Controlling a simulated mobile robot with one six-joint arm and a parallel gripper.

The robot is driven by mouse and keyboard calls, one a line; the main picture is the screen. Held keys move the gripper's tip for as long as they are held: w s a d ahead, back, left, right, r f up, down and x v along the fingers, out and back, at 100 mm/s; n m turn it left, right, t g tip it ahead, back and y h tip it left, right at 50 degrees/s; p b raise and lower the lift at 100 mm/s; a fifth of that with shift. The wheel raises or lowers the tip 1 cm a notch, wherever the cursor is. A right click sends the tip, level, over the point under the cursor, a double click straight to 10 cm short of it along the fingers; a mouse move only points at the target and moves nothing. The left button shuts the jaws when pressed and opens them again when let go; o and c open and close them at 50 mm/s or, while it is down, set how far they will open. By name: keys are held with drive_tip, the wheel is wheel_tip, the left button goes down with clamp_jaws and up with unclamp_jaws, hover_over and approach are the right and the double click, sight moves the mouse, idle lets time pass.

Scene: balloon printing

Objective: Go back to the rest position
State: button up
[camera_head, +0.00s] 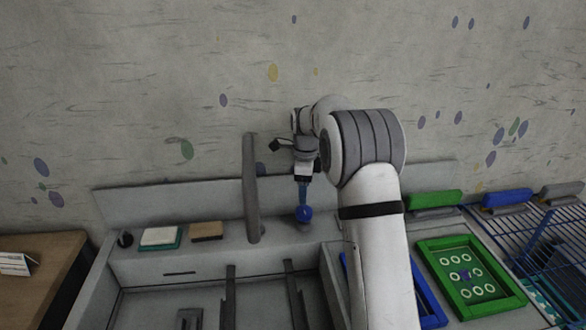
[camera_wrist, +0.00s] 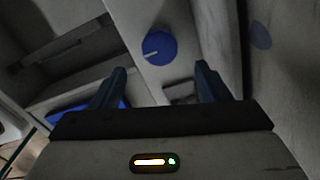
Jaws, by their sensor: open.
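My gripper (camera_head: 304,184) hangs from my white and grey arm near the back wall in the head view. It points down, just above a round blue knob-like object (camera_head: 303,214) on the grey bench ledge. In the wrist view my gripper (camera_wrist: 160,88) has its two dark blue fingers apart. The blue round object (camera_wrist: 159,47) shows beyond and between the fingertips, with a pale mark on its face. Nothing is seen between the fingers. In the head view I cannot tell the exact gap between the fingers and the blue object.
A grey upright post (camera_head: 251,190) stands just left of my gripper. A white and green pad (camera_head: 160,237) and a brown block (camera_head: 207,231) lie further left. A green frame (camera_head: 470,272) and a blue wire rack (camera_head: 540,245) are at right. The wall is close behind.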

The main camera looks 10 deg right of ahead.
drive_tip(key=s+r+n+t, duration=0.1)
drive_tip(key=s+r+n, duration=0.4)
drive_tip(key=s, duration=0.4)
drive_tip(key=s+r+n+t, duration=0.1)
drive_tip(key=s+r+n, duration=0.4)
drive_tip(key=s, duration=0.4)
drive_tip(key=s+f+n+t, duration=0.1)
drive_tip(key=s+f+n, duration=0.1)
drive_tip(key=s+n, duration=0.9)
drive_tip(key=s, duration=0.8)
drive_tip(key=shift+s+d+f, duration=0.3)
drive_tip(key=shift+s+d, duration=0.05)
drive_tip(key=shift+s, duration=0.05)
